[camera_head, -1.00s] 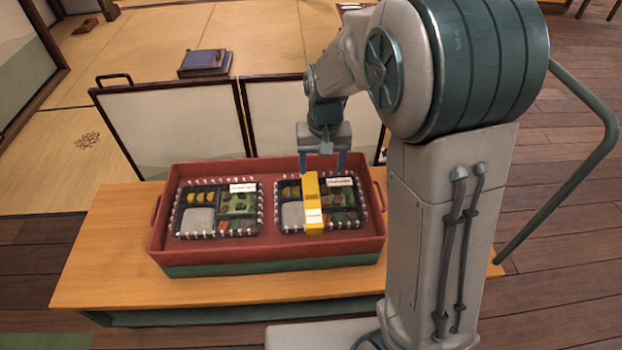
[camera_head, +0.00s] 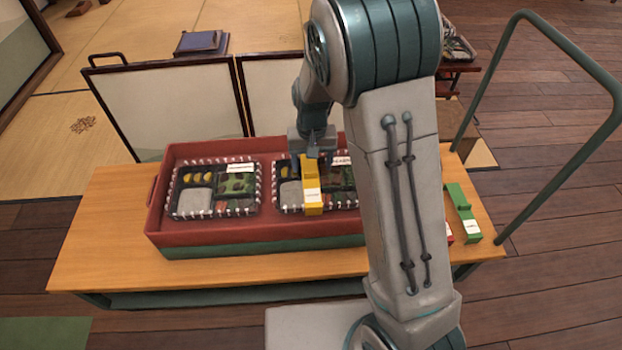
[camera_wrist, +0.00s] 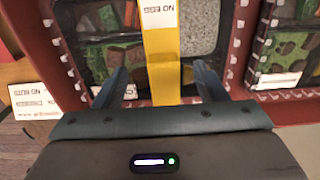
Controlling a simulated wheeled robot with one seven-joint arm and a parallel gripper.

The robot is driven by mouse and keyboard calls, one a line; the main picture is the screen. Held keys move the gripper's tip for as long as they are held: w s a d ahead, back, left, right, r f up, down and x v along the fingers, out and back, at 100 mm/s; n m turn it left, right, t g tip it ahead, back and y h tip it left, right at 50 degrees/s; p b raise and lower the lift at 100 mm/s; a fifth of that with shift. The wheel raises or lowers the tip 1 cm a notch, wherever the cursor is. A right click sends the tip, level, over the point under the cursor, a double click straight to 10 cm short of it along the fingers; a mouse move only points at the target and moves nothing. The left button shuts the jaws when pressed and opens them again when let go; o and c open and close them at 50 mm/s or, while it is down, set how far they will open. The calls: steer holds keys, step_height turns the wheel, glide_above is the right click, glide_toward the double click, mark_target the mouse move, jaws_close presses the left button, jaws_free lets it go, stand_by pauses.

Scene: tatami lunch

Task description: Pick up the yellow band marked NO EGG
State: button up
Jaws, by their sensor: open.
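The yellow band (camera_head: 311,205) lies across the right lunch box (camera_head: 281,210) in the red tray. It has a white label on its near end. In the wrist view the yellow band (camera_wrist: 162,65) runs between my fingers, and its label shows upside down, with NO readable. My gripper (camera_head: 311,162) is at the band's far part, above the box. In the wrist view my gripper (camera_wrist: 161,75) is open, with one finger on each side of the band. I see no finger closed on it. My arm hides part of the tray's right side.
The red tray (camera_head: 250,239) stands on a wooden table (camera_head: 105,235). A second lunch box (camera_head: 192,203) is in its left half. A green band (camera_head: 460,205) and a red labelled piece (camera_head: 449,239) lie on the table's right. A low screen (camera_head: 165,108) stands behind the tray.

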mark_target(310, 172)
steer(key=f+b, duration=0.1)
steer(key=f, duration=0.1)
steer(key=f+b, duration=0.1)
steer(key=f, duration=0.1)
steer(key=shift+a+f, duration=0.2)
steer(key=shift+f, duration=0.05)
steer(key=shift+r, duration=0.1)
steer(key=c, duration=1)
steer(key=shift+c, duration=0.2)
